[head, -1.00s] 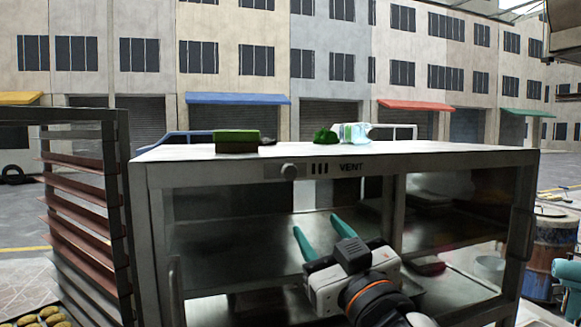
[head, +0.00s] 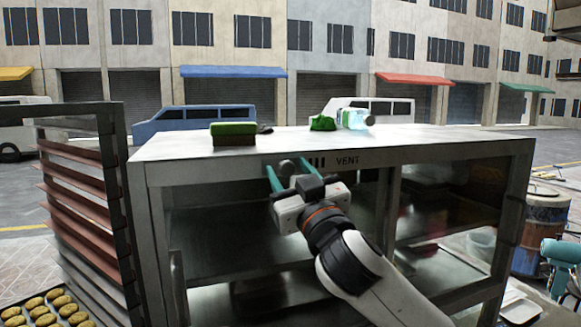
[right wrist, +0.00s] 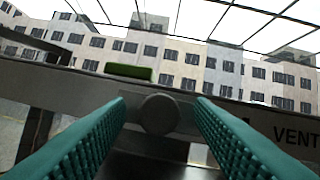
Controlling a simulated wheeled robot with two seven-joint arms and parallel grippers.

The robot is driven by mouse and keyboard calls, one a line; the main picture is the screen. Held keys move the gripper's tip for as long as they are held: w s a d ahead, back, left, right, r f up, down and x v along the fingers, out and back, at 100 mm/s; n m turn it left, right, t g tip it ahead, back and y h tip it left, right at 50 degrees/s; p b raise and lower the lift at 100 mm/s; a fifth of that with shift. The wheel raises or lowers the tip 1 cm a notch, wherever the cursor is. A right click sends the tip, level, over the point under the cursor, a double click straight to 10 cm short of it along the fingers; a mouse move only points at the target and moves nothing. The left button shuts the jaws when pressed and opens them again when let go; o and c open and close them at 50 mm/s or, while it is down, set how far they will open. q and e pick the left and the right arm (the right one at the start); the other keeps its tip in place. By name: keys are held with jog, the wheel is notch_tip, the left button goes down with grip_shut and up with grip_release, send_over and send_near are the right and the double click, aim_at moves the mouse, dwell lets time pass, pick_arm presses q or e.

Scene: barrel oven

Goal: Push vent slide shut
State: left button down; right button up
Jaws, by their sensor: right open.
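The vent slide's round grey knob (head: 286,167) sits on the top front rail of the metal cabinet, left of the dark vent slots (head: 316,162) and the VENT label (head: 347,160). My right gripper (head: 288,172) is open, with its teal fingers at the knob's left and right sides. In the right wrist view the knob (right wrist: 160,114) shows between the two spread fingers, with a gap on each side. My left gripper is not in view.
A rack (head: 75,185) stands close on the left, with a tray of round baked pieces (head: 48,311) below. A barrel (head: 541,230) stands at right.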

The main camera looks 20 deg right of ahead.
grip_shut()
jog(key=shift+w+d+b, duration=0.15)
jog(key=shift+d+b, duration=0.3)
jog(key=shift+d, duration=2.2)
jog(key=shift+a, duration=0.1)
jog(key=shift+c, duration=2.2)
grip_release()
jog(key=o, duration=0.4)
jog(key=shift+d, duration=0.25)
jog(key=shift+o, duration=0.2)
